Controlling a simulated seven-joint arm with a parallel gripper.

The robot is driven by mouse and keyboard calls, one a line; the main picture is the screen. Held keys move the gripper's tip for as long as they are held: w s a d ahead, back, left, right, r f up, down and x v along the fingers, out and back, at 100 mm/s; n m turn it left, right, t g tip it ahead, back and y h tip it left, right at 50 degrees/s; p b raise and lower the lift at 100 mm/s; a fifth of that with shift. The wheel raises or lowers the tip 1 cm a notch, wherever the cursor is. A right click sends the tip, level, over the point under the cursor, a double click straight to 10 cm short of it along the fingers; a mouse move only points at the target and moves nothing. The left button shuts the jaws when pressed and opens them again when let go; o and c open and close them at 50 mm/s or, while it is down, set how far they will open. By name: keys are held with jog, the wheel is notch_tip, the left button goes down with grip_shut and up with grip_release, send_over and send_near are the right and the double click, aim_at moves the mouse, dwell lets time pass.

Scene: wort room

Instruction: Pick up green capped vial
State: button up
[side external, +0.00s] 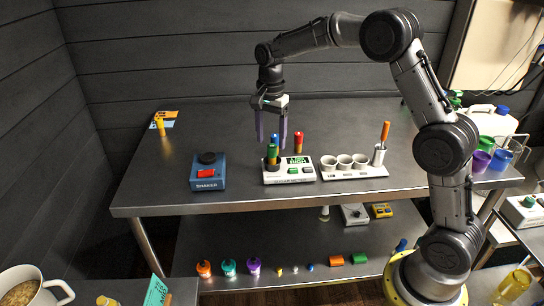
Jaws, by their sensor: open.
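A green capped vial (271,150) with a yellow band stands upright at the left end of a white meter (301,176) with a lit green display. A blue top (275,138) shows just behind it, partly hidden. My gripper (272,144) points down over this spot. Its two purple-grey fingers are apart, one on each side of the vial tops as seen here. I cannot tell whether the fingers touch anything or how they line up in depth. A red capped vial (298,142) stands behind the meter, to the right of the fingers.
A blue shaker (208,172) stands left of the meter. A white holder with several cups (353,171) and an orange-handled tool (384,133) stand to its right. A yellow item (160,126) is at the back left.

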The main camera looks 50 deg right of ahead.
aim_at(272, 146)
jog(key=shift+s+f, duration=0.15)
jog(key=shift+f, duration=1.8)
grip_shut()
